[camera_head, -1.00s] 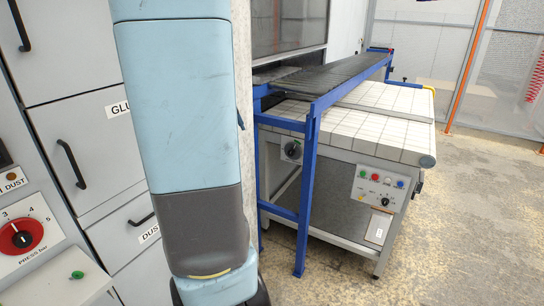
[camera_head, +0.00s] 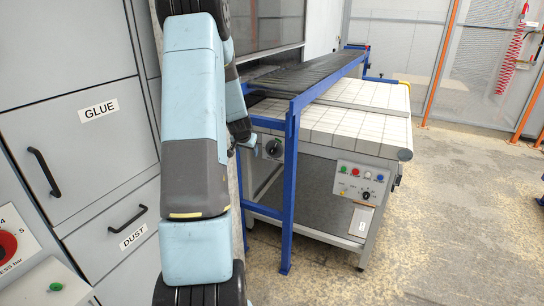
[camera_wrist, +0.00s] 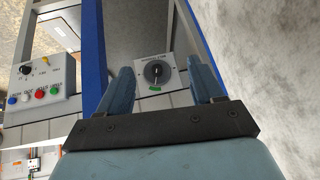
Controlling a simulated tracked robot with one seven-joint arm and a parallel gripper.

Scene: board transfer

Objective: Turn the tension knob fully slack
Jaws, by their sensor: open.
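The tension knob (camera_head: 273,148) is a dark round knob on a light plate, on the side of the white-topped conveyor table behind a blue frame leg. In the wrist view the knob (camera_wrist: 155,72) shows face-on with a pale pointer line, lettering above too small to read, and a green mark below. My gripper (camera_wrist: 158,70) is open, and its two blue fingers appear on either side of the knob plate. They look short of the knob, with no contact visible. In the head view my gripper (camera_head: 250,143) is just left of the knob, partly hidden by my arm.
A blue frame (camera_head: 291,180) carrying a dark roller track (camera_head: 310,75) stands close beside the knob. A control box (camera_head: 360,182) with coloured buttons and another black knob is on the table end. Grey cabinets marked GLUE (camera_head: 98,109) and DUST stand at left.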

